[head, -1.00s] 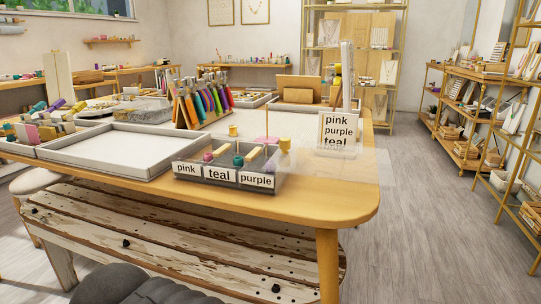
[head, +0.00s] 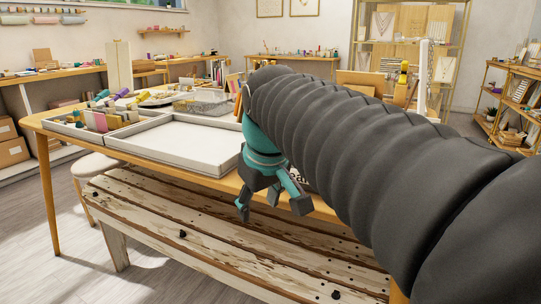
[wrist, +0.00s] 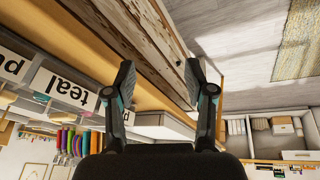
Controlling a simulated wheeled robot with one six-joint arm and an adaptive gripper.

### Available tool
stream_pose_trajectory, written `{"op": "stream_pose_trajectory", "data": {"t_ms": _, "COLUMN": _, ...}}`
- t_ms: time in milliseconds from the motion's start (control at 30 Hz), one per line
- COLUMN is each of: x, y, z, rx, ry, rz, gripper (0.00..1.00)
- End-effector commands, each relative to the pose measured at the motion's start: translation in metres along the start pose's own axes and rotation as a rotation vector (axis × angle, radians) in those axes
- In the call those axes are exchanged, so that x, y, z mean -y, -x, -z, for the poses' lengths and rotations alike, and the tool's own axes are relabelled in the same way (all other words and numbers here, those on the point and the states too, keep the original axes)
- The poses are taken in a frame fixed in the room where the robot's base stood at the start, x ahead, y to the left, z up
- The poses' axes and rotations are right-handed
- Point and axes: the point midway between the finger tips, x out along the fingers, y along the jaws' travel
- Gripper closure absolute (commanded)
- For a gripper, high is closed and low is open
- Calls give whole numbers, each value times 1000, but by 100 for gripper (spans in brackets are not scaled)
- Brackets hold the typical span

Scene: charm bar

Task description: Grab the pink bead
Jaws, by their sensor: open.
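My gripper (head: 272,206) hangs at the front edge of the table in the head view, teal and dark grey, with its fingers apart and nothing between them. In the wrist view the open fingers (wrist: 160,78) point toward the bench and floor. A clear bin with white labels (wrist: 62,86) is at the left of the wrist view, beside the gripper; one label reads teal, and the others are cut off or partly covered. I cannot make out the pink bead in either current view. My arm covers most of the bin in the head view.
An empty white tray (head: 178,145) lies on the wooden table left of my gripper. A compartment tray (head: 72,130) with coloured blocks is farther left. A worn plank bench (head: 165,217) stands below the table edge. Colourful upright items (wrist: 68,140) show in the wrist view.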

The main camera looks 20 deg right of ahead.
Motion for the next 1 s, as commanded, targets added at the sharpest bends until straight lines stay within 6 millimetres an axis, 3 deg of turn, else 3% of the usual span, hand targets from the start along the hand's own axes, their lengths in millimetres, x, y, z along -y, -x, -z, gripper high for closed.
{"op": "stream_pose_trajectory", "data": {"t_ms": 33, "x": -14, "y": 10, "z": 21, "rx": 16, "ry": 22, "rz": -2, "gripper": 46}}
{"op": "stream_pose_trajectory", "data": {"t_ms": 200, "x": -54, "y": 40, "z": 75, "rx": 72, "ry": 121, "rz": 2, "gripper": 46}}
{"op": "stream_pose_trajectory", "data": {"t_ms": 500, "x": -125, "y": 67, "z": 144, "rx": 161, "ry": 289, "rz": 35, "gripper": 46}}
{"op": "stream_pose_trajectory", "data": {"t_ms": 700, "x": -156, "y": 72, "z": 162, "rx": 198, "ry": 366, "rz": 59, "gripper": 46}}
{"op": "stream_pose_trajectory", "data": {"t_ms": 1000, "x": -166, "y": 65, "z": 165, "rx": 213, "ry": 400, "rz": 71, "gripper": 46}}
